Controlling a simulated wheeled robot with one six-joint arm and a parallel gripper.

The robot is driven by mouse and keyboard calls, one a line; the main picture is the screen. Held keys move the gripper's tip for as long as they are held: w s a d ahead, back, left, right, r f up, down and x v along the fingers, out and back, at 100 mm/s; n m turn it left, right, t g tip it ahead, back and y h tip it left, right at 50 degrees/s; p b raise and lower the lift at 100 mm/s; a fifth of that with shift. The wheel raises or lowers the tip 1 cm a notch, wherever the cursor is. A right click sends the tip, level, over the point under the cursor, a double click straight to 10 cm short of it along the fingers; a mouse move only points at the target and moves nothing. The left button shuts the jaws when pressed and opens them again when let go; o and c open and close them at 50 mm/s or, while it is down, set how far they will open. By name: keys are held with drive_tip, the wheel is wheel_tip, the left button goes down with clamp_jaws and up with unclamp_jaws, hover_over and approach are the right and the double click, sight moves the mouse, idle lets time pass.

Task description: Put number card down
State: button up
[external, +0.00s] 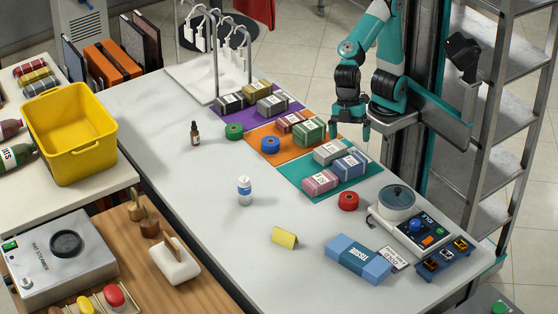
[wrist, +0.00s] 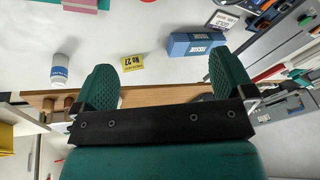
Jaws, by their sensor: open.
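The yellow number card (external: 285,237) stands like a small tent on the grey table, left of the tissue box. In the wrist view the number card (wrist: 133,63) shows black print that reads like "No 27", and it appears between my fingers but beyond them. My gripper (external: 350,132) is over the far right part of the table, near the orange and teal mats, well away from the card. In the wrist view my gripper (wrist: 161,75) is open, its two green fingers wide apart with nothing between them.
A blue tissue box (external: 358,260) and a white bottle (external: 244,190) flank the card with bare table around it. Wrapped bundles sit on purple, orange and teal (external: 345,194) mats below my arm.

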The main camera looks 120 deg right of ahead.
drive_tip(key=s+d+g, duration=0.1)
drive_tip(key=s+d, duration=0.1)
drive_tip(key=s, duration=1.3)
drive_tip(key=shift+d+n+g+y, duration=0.2)
drive_tip(key=shift+n+g+y, duration=0.1)
drive_tip(key=shift+n+y, duration=0.1)
